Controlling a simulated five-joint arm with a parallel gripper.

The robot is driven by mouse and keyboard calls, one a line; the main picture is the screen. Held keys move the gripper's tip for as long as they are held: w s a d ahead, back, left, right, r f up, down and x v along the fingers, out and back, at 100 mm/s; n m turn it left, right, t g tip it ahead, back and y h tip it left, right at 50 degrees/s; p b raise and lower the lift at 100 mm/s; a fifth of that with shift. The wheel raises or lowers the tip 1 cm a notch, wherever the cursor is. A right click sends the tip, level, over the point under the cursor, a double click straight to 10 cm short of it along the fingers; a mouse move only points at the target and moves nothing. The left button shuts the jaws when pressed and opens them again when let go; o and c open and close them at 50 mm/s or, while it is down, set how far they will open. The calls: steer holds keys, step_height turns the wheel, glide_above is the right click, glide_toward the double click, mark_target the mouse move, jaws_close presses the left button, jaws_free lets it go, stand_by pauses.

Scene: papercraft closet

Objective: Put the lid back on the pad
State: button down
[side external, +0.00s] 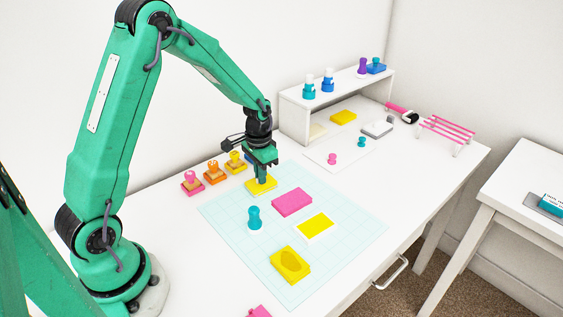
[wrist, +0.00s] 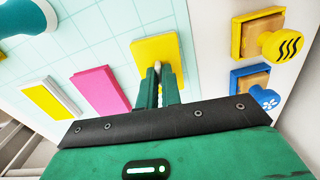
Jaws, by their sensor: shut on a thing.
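The yellow lid (side external: 261,185) is a flat rounded block at the back edge of the cutting mat. I cannot tell whether the lid touches the mat. The open pad, a yellow face in a white border (side external: 314,225), lies flat on the mat toward the front right, apart from the lid; it also shows in the wrist view (wrist: 47,100). My gripper (side external: 262,179) partly covers the lid in the side view.
A pink block (side external: 292,202) lies between lid and pad. A yellow block with an oval mark (side external: 290,264) lies at the front. Pink, orange and yellow stamps (side external: 213,172) line the mat's back edge. A white shelf (side external: 300,117) stands behind.

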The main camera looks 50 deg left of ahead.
steer(key=c, duration=1)
jaws_free()
steer(key=shift+c, duration=0.2)
steer(key=shift+r, duration=0.25)
steer(key=shift+r, duration=2.75)
steer(key=shift+c, duration=0.4)
jaws_close()
